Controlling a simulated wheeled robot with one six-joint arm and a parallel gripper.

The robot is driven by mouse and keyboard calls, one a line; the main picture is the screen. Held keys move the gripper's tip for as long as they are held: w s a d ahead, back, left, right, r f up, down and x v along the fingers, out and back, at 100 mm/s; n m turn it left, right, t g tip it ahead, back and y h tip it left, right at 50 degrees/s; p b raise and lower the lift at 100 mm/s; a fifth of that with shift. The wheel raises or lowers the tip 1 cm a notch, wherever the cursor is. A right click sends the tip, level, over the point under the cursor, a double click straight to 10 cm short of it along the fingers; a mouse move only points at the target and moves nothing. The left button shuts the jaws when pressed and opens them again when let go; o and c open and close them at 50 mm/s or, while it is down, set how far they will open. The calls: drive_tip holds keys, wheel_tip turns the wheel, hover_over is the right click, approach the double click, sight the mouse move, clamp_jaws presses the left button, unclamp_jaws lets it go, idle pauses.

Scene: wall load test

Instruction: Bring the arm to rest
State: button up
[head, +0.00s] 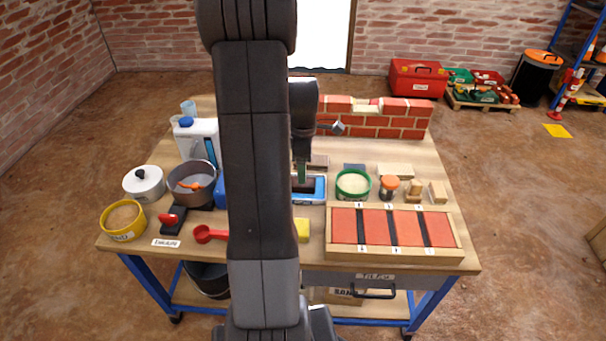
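My arm stands upright in front of the workbench (440,170) in the head view and hides a broad strip of its middle. Its far part hangs down behind the upright link, just right of it. My gripper (302,170) points down over the blue-edged tray (320,188) near the bench's middle. A narrow green patch shows at the gripper's end; I cannot tell whether it is held or lies behind. The fingers are too small and dark to tell open from shut.
A low brick wall (385,126) stands along the bench's back. Right are a green-rimmed sieve (353,184), a jar (389,188) and a wooden frame with red tiles (408,228). Left are a grey pot (192,182), a white jug (200,140) and a yellow tub (123,220).

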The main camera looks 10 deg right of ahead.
wheel_tip(320, 180, up, 7)
drive_tip(key=p, duration=0.1)
idle(0.4)
